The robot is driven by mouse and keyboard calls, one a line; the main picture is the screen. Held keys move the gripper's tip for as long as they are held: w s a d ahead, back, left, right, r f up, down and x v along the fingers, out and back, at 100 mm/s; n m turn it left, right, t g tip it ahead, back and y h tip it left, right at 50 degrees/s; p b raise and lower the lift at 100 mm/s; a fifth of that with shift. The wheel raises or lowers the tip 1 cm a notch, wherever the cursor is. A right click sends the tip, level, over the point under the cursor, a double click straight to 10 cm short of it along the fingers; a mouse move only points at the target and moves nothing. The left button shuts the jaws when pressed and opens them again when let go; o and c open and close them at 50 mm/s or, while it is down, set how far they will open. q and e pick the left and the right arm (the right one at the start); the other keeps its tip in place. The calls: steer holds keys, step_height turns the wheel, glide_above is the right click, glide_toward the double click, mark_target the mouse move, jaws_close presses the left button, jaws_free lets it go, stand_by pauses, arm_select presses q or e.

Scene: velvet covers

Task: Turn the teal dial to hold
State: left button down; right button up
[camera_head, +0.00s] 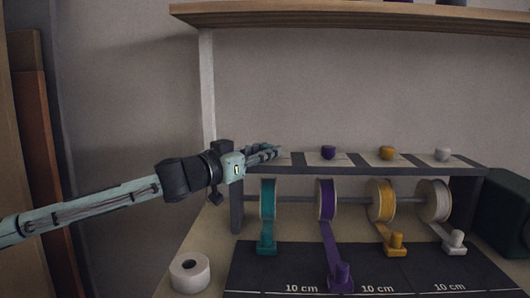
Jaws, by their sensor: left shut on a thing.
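My left gripper (268,154) reaches in from the left to the left end of the dark dial rail (365,164). Its fingers are shut around the spot above the teal spool, where the teal dial sits in the row. The fingers hide most or all of that dial, so its pointing direction and the hold mark cannot be read. A pale label card shows just right of the fingertips. My right gripper is not in view.
Purple (327,152), yellow (387,153) and white (443,154) dials stand along the rail to the right. Purple, yellow and white spools hang below. A white roll (189,272) sits at the front left. A wooden shelf (350,17) runs overhead.

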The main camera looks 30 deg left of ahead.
mark_target(264, 147)
arm_select(q)
steer(key=c, duration=1.2)
jaws_free()
step_height(264, 147, up, 10)
